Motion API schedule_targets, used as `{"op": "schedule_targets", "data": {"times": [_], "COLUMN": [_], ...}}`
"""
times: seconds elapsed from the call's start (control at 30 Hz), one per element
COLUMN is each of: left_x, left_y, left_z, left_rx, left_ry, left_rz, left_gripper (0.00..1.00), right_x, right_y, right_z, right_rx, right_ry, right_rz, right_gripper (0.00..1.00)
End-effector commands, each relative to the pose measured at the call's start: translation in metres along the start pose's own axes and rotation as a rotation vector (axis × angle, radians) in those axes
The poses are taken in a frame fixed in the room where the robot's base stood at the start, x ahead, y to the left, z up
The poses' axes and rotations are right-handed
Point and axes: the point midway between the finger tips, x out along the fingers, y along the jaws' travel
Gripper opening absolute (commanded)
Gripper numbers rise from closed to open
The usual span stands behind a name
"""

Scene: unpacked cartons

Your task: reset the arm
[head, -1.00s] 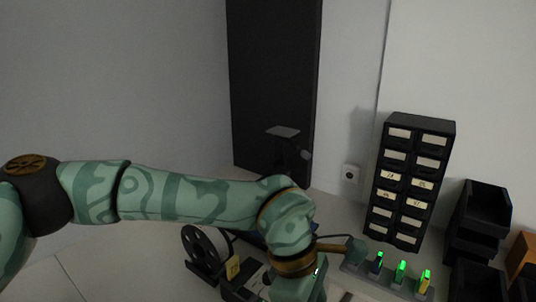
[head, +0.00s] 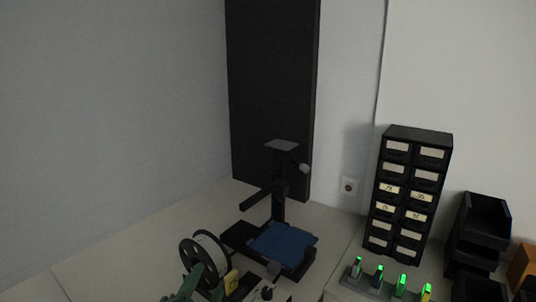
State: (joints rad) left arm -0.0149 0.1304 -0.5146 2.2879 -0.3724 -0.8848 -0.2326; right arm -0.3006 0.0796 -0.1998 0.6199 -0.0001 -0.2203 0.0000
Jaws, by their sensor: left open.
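My left gripper (head: 195,284) shows only in part at the bottom edge of the head view, as green pieces in front of the white spool. It is open, and I see nothing held in it. The rest of my left arm is out of the picture. My right gripper is not in view.
A white spool (head: 208,249) on a black holder stands beside a black machine with a blue plate (head: 283,241). A labelled drawer cabinet (head: 410,190), black stacked bins (head: 482,222) and a rack with green lights (head: 378,283) stand right. Table left of the spool is clear.

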Motion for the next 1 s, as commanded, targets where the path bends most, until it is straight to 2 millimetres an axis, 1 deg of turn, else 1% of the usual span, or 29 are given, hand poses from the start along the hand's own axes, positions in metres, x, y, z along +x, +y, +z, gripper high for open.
{"op": "schedule_targets", "data": {"times": [0.03,0.07,0.1,0.17,0.2,0.27,0.3,0.37,0.4,0.47,0.5,0.57,0.67,0.7,0.77,0.8,0.83,0.87,0.9,0.97,1.0], "left_x": [-0.015,-0.025,-0.039,-0.060,-0.075,-0.097,-0.111,-0.133,-0.147,-0.168,-0.182,-0.204,-0.196,-0.194,-0.194,-0.194,-0.195,-0.196,-0.199,-0.206,-0.214], "left_y": [0.015,0.023,0.032,0.044,0.050,0.058,0.062,0.068,0.070,0.074,0.075,0.077,0.117,0.134,0.160,0.177,0.191,0.206,0.226,0.258,0.281], "left_z": [0.040,0.061,0.087,0.119,0.137,0.161,0.175,0.193,0.204,0.219,0.228,0.240,0.255,0.261,0.270,0.276,0.281,0.286,0.293,0.304,0.312], "left_rx": [-0.036,-0.054,-0.074,-0.096,-0.107,-0.118,-0.124,-0.128,-0.131,-0.131,-0.131,-0.128,-0.154,-0.167,-0.187,-0.203,-0.215,-0.228,-0.247,-0.280,-0.305], "left_ry": [-0.130,-0.202,-0.292,-0.408,-0.476,-0.571,-0.628,-0.709,-0.759,-0.832,-0.879,-0.948,-0.948,-0.947,-0.948,-0.949,-0.950,-0.952,-0.956,-0.964,-0.973], "left_rz": [0.065,0.099,0.142,0.197,0.228,0.271,0.298,0.335,0.357,0.389,0.409,0.440,0.493,0.514,0.547,0.570,0.586,0.605,0.629,0.666,0.693], "left_gripper": [0.48,0.48,0.48,0.48,0.48,0.48,0.48,0.48,0.48,0.48,0.48,0.48,0.48,0.48,0.48,0.48,0.48,0.48,0.48,0.48,0.48], "right_x": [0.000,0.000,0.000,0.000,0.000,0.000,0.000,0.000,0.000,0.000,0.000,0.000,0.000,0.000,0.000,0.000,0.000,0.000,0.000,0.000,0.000], "right_y": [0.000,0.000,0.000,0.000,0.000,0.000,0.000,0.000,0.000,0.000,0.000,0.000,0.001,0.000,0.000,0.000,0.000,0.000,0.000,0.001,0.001], "right_z": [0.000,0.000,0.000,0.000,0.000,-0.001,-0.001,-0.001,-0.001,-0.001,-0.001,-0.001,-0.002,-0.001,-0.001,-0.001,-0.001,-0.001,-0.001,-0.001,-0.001], "right_rx": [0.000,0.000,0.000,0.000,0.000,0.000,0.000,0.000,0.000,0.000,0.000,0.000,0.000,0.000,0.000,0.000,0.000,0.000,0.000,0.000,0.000], "right_ry": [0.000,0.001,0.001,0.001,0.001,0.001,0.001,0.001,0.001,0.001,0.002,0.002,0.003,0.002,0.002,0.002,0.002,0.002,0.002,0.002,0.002], "right_rz": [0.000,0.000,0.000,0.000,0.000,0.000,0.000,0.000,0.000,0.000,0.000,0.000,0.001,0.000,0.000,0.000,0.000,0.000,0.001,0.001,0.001], "right_gripper": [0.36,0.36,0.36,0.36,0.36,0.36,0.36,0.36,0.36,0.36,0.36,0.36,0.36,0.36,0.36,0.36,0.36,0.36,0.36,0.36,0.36]}}
